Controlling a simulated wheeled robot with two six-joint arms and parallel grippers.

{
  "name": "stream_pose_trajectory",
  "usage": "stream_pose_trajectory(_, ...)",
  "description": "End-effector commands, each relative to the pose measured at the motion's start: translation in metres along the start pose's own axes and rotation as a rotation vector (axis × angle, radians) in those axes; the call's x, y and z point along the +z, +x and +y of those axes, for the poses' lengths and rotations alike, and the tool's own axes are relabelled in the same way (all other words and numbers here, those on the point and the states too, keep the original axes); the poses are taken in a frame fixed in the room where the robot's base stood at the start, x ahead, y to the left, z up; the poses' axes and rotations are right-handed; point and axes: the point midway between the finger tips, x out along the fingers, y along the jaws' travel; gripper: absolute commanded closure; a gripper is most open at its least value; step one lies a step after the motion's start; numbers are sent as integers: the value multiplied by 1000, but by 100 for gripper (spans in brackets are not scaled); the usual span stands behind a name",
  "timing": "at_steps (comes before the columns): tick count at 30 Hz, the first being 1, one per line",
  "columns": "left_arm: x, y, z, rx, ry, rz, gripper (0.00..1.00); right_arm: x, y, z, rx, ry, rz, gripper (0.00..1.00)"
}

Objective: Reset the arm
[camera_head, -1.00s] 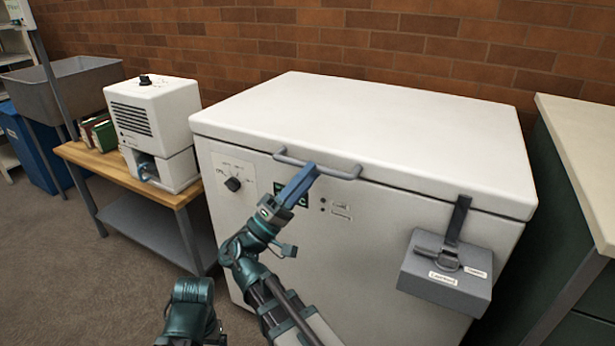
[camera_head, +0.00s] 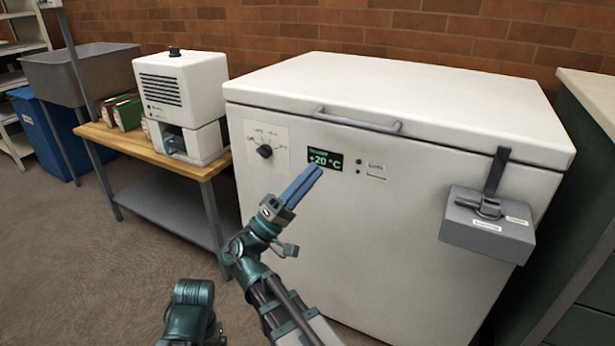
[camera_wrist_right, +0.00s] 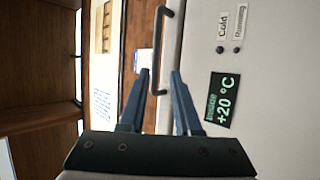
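My right gripper (camera_head: 318,170) is in front of the white chest freezer (camera_head: 400,240), below and left of its grey lid handle (camera_head: 357,120). In the right wrist view its two blue fingers (camera_wrist_right: 160,73) are apart with nothing held between them. The handle (camera_wrist_right: 158,50) shows beyond the fingertips, and the gripper looks clear of it. The lid (camera_head: 400,95) is down. The display (camera_head: 325,160) reads +20 °C. My left gripper is not in view; only a teal arm part shows at the bottom.
A grey lock box (camera_head: 488,225) hangs on the freezer's right front. A wooden bench (camera_head: 150,150) at left carries a white device (camera_head: 182,95) and several books (camera_head: 122,112). A green cabinet (camera_head: 590,150) stands at right. Brown floor (camera_head: 80,270) is open at lower left.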

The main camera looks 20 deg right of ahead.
Motion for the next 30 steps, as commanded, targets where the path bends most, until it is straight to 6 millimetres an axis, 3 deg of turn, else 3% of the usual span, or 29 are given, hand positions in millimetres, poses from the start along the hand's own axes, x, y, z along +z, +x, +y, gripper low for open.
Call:
stream_pose_trajectory(8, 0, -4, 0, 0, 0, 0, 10, 3, 2, -4, -36, -5, -10, 68)
stream_pose_trajectory(13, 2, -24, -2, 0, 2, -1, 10, 20, 0, -35, -283, -44, -75, 68)
stream_pose_trajectory(16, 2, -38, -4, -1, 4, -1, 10, 34, -15, -63, -502, -82, -123, 68)
stream_pose_trajectory(20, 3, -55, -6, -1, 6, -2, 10, 51, -49, -92, -792, -132, -171, 68)
stream_pose_trajectory(24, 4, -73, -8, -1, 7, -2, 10, 66, -99, -109, -1109, -187, -207, 68)
stream_pose_trajectory(30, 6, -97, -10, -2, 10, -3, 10, 81, -183, -101, -1547, -258, -229, 68)
